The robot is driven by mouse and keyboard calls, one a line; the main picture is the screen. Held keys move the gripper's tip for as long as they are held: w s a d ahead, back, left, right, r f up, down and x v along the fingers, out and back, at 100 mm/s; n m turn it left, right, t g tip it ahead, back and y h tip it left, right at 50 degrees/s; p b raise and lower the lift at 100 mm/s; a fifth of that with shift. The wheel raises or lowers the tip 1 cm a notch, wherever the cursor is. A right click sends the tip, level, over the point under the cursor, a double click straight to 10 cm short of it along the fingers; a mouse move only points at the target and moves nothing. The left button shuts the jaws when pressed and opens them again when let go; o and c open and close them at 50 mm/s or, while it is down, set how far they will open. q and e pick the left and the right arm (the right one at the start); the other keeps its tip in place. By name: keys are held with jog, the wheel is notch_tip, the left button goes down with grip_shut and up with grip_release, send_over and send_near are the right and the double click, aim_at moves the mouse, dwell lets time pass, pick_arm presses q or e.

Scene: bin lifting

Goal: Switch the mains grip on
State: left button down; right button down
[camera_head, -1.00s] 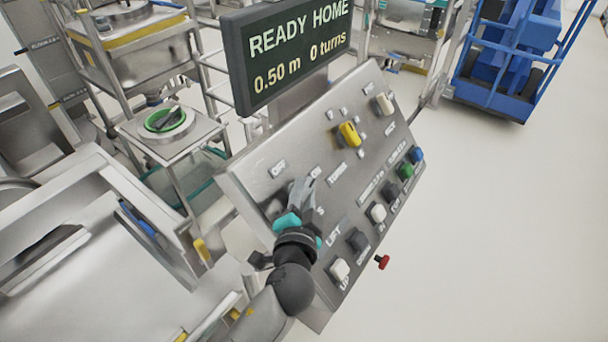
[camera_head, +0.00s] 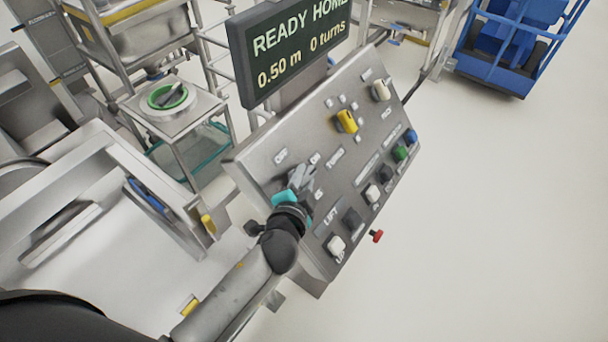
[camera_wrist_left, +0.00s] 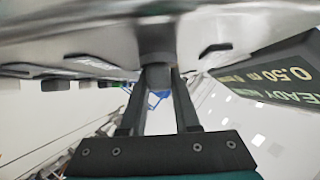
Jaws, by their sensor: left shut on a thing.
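The tilted grey control panel (camera_head: 262,178) stands in the middle of the head view. My left gripper (camera_head: 301,180) is at its left part, just below the OFF and ON labels, beside a label of which only the final S shows. The mains grip is hidden behind the gripper in the head view. In the left wrist view a dark round grip (camera_wrist_left: 155,45) stands out from the panel face. The two fingers of my left gripper (camera_wrist_left: 158,84) are shut on it, one on each side. Which way the grip is turned cannot be told. My right gripper is not in view.
The display (camera_head: 292,50) above the panel reads READY HOME, 0.50 m, 0 turns. Clear floor lies at the right; steel equipment stands at the left.

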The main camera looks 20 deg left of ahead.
pick_arm(q)
jog(key=c, duration=0.6)
grip_release()
jog(key=shift+c, duration=0.2)
jog(key=b+v, duration=0.2)
jog(key=v, duration=1.3)
